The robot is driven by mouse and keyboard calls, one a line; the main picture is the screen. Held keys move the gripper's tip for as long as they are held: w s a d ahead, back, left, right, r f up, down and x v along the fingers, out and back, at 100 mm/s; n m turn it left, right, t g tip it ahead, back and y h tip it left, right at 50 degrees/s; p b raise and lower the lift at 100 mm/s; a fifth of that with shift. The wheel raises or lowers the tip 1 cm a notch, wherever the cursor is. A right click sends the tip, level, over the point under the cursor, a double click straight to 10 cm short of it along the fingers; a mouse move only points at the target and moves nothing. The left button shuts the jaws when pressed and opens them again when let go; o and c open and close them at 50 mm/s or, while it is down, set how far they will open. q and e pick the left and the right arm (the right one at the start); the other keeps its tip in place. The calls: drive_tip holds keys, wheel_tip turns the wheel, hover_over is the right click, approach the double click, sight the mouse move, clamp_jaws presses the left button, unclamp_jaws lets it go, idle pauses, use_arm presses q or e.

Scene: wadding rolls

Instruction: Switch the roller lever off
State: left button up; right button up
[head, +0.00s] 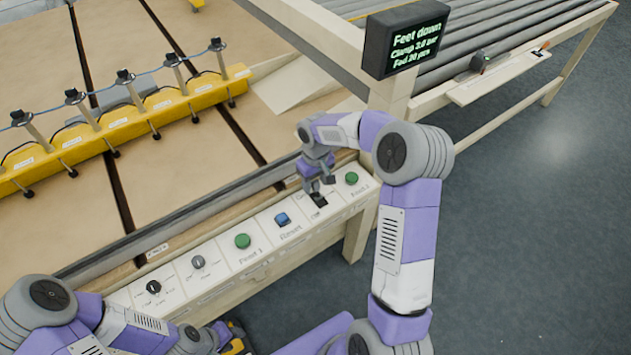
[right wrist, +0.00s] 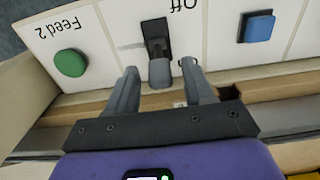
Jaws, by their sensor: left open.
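A lever with a dark plate and grey handle (right wrist: 159,72) sits on the white control panel beside the word "Off", which appears upside down in the right wrist view. In the head view the lever (head: 319,200) is partly covered by my right gripper. My right gripper (head: 320,186) is over it. In the right wrist view its two fingers (right wrist: 158,88) stand apart, one on each side of the grey handle, with gaps showing. My left gripper (head: 222,332) is open at the bottom of the head view, away from the lever.
A green Feed 2 button (right wrist: 71,62) and a blue Reset button (right wrist: 257,27) flank the lever. The panel also has a green Feed 1 button (head: 243,241) and two dark knobs. A small shelf (head: 500,78) beside the rollers holds a dark control.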

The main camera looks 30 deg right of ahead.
sight(318, 193)
clamp_jaws()
drive_tip(key=s+t+b, duration=0.1)
drive_tip(key=b, duration=0.2)
drive_tip(key=s+t+b, duration=0.1)
drive_tip(key=t+b, duration=0.1)
drive_tip(key=b, duration=0.1)
drive_tip(key=s+t+b, duration=0.1)
drive_tip(key=t+b, duration=0.1)
drive_tip(key=b, duration=0.1)
drive_tip(key=shift+s+d+f, duration=0.1)
drive_tip(key=shift+d+f, duration=0.05)
drive_tip(key=shift+f, duration=0.15)
drive_tip(key=shift+s+t+y+b, duration=0.3)
drive_tip(key=shift+s+t+b, duration=0.35)
drive_tip(key=shift+t+b, duration=0.5)
drive_tip(key=shift+o, duration=0.4)
unclamp_jaws()
drive_tip(key=shift+t, duration=0.25)
drive_tip(key=shift+r, duration=0.1)
